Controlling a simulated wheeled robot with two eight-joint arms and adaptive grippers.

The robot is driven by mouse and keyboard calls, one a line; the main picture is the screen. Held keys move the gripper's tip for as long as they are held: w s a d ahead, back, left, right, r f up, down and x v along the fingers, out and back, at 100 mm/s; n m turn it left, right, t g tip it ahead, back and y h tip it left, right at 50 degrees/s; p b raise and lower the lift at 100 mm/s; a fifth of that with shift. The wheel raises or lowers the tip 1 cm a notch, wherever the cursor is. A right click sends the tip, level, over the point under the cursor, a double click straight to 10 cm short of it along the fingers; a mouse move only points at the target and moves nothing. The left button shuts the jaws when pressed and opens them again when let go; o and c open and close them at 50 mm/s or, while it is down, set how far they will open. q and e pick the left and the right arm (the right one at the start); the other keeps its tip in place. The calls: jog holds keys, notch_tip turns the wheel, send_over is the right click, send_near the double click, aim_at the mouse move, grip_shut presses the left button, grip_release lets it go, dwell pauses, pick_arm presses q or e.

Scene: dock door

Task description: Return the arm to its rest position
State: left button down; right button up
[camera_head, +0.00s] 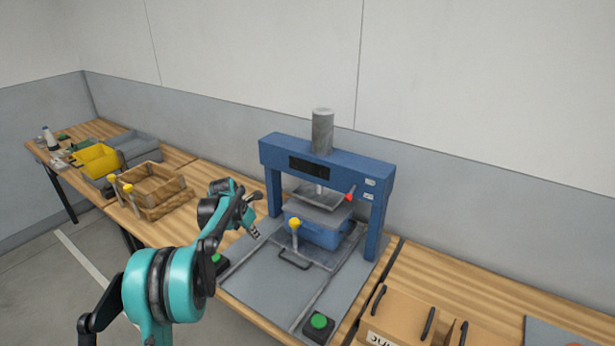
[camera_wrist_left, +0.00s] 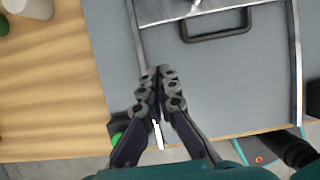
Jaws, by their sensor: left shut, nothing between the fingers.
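My left arm comes in from the left in the head view, teal and black. Its gripper (camera_head: 254,231) hangs at the left front of the blue press (camera_head: 325,158), above the grey base plate (camera_head: 258,273). In the left wrist view the gripper's two dark fingers (camera_wrist_left: 159,74) are together with nothing between them, over the plate's left part. The plate's black handle (camera_wrist_left: 216,36) is ahead of them to the right, apart from the fingers. My right gripper is in neither view.
Green buttons on black boxes stand at the plate's front right (camera_head: 318,321) and left (camera_head: 216,258). A wooden crate (camera_head: 166,207) and a yellow bin (camera_head: 98,158) are on the bench to the left. A cardboard box (camera_head: 408,312) is at right.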

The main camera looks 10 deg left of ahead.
pick_arm(q)
jog(key=s+d+r+m+t+y, duration=0.1)
jog(key=s+d+r+m, duration=0.5)
jog(key=s+m, duration=0.15)
jog(key=s+d+r+m, duration=0.5)
jog(key=s+r+m, duration=0.15)
jog(key=s, duration=0.25)
jog(key=s+d+f+m+t, duration=0.1)
jog(key=s+d+f+m, duration=0.2)
jog(key=s+m, duration=0.6)
jog(key=s+d+f+m+t, duration=0.1)
jog(key=s+d+f+m, duration=0.2)
jog(key=s+m, duration=0.6)
jog(key=shift+s+d+y, duration=0.25)
jog(key=shift+s+y, duration=0.05)
jog(key=shift+s, duration=0.85)
